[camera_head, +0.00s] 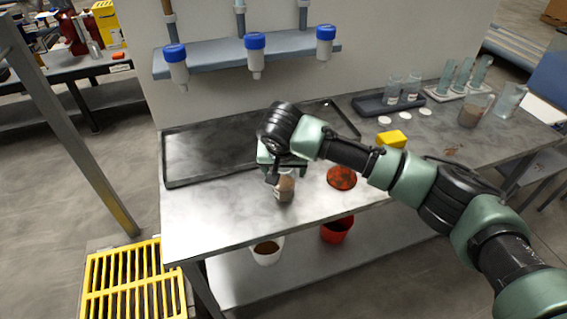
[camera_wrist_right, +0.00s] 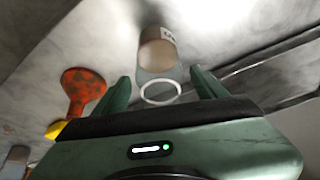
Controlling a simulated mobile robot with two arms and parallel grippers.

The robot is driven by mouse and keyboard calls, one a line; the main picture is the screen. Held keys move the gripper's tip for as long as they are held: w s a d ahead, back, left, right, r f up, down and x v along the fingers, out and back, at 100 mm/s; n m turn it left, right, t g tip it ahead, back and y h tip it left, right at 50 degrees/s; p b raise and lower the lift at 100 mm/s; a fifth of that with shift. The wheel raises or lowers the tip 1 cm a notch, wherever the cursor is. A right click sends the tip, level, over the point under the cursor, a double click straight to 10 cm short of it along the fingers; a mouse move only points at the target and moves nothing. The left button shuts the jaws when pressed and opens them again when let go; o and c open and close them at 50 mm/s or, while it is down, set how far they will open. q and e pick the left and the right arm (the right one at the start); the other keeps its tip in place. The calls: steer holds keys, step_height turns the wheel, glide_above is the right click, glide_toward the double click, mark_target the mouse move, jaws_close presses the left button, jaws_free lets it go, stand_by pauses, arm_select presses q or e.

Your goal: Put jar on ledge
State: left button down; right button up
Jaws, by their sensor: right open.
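The jar (camera_head: 285,188) is clear with brown contents and a pale label, and stands on the bench near its front edge. In the wrist view the jar (camera_wrist_right: 158,52) shows with its round rim toward me. My right gripper (camera_head: 277,176) is at the jar's upper part and hides some of it. In the wrist view the right gripper (camera_wrist_right: 163,88) is open, with a finger on each side of the rim and gaps visible. The grey wall ledge (camera_head: 213,58) is above the back of the bench and holds blue-capped bottles. My left gripper is not in view.
A dark-rimmed tray (camera_head: 168,165) lies behind the jar. Glassware stands at the bench's right. Blue-capped bottles (camera_head: 255,52) occupy parts of the ledge, with gaps between them.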

steer(key=b+v, duration=0.1)
steer(key=v, duration=1)
steer(key=shift+s+r, duration=0.15)
steer(key=shift+r, duration=0.2)
